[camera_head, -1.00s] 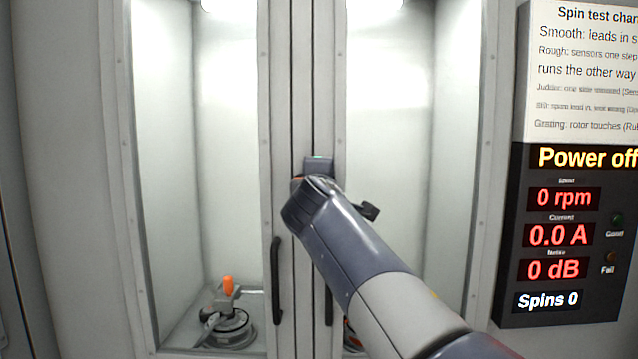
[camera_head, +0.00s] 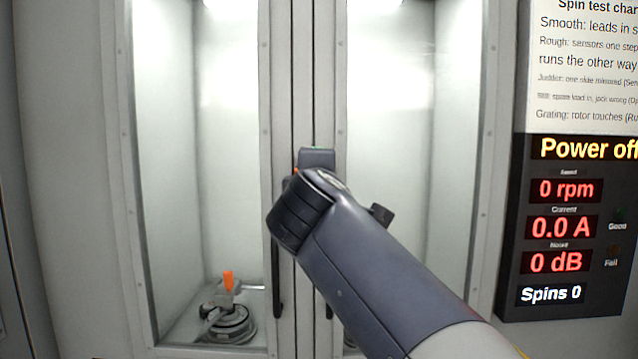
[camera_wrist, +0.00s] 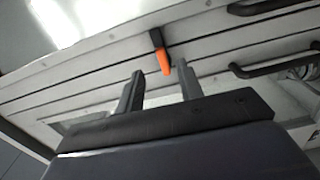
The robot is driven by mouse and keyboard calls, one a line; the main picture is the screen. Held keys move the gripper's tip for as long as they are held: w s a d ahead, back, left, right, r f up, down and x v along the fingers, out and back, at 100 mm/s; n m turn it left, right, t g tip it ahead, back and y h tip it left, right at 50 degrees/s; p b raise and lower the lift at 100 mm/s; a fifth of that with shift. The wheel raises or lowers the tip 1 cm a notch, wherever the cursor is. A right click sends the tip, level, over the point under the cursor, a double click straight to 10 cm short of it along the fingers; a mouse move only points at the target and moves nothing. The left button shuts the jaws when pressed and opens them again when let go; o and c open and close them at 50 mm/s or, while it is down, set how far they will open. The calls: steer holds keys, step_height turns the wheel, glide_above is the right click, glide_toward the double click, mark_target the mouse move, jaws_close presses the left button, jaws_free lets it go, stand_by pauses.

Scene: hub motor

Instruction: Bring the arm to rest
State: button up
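My gripper (camera_wrist: 160,84) shows in the wrist view with its two grey fingers apart and nothing between them. An orange-tipped black handle (camera_wrist: 165,60) on the cabinet's door seam lies just beyond the fingers; I cannot tell from this view how far. In the head view my arm (camera_head: 365,265) reaches up and left from the lower right, in front of the closed double doors. My gripper's fingers are hidden there behind the arm.
The glass-fronted cabinet doors (camera_head: 303,80) are shut, with dark vertical handles (camera_head: 277,285). A clamp with an orange grip (camera_head: 228,281) sits on a round base inside, lower left. The display panel (camera_head: 560,225) at right reads "Power off", 0 rpm and Spins 0.

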steer(key=shift+s, duration=0.6)
steer(key=shift+w, duration=0.1)
steer(key=w+p, duration=0.1)
steer(key=w, duration=0.4)
steer(key=w+p, duration=0.1)
steer(key=w, duration=0.4)
steer(key=shift+w+d+p, duration=0.2)
steer(key=shift+w+p, duration=0.15)
steer(key=shift+w, duration=0.05)
steer(key=shift+s, duration=0.15)
